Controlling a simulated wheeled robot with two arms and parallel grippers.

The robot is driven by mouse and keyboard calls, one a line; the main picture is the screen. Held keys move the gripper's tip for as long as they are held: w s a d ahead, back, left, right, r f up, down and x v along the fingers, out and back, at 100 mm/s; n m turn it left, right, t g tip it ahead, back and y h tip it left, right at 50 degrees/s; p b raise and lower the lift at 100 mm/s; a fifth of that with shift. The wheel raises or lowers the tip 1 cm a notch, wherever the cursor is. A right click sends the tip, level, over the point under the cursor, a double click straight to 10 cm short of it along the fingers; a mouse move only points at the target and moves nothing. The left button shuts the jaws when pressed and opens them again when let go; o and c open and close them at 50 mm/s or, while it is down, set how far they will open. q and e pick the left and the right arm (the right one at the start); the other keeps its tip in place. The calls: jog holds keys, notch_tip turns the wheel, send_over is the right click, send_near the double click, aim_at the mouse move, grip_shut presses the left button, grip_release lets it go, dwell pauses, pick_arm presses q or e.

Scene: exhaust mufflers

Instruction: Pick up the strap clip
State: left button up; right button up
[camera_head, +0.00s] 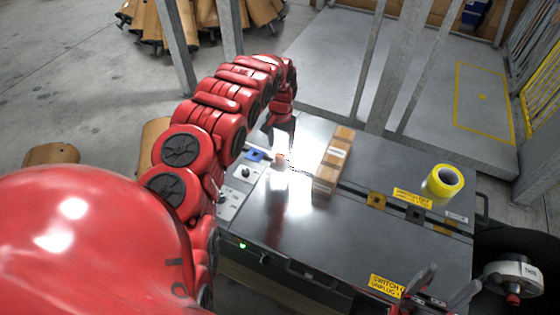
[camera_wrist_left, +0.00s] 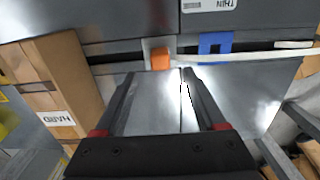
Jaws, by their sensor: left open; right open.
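The strap clip, which I take to be the small orange piece (camera_wrist_left: 160,59), sits at a dark slot across the grey machine top (camera_head: 285,215). It also shows small and pale orange in the head view (camera_head: 280,159). My left gripper (camera_wrist_left: 158,74) is open and empty, with its fingertips just short of the clip and the clip in line with the gap between them. In the head view the left gripper (camera_head: 283,148) hangs over the machine top, its tips blurred by glare. My right gripper (camera_head: 425,288) is open and empty at the bottom right.
A cardboard box (camera_head: 333,160) stands close to the right of the clip. A blue piece (camera_wrist_left: 215,42) sits on the same slot. A yellow tape roll (camera_head: 442,185) stands farther right. Metal posts (camera_head: 390,75) rise behind the machine. The front middle of the top is clear.

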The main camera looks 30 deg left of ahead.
aim_at(280, 155)
pick_arm(q)
jog(key=shift+s+f+p, duration=0.15)
jog(key=shift+f+p, duration=0.45)
jog(key=shift+f, duration=2.75)
grip_shut()
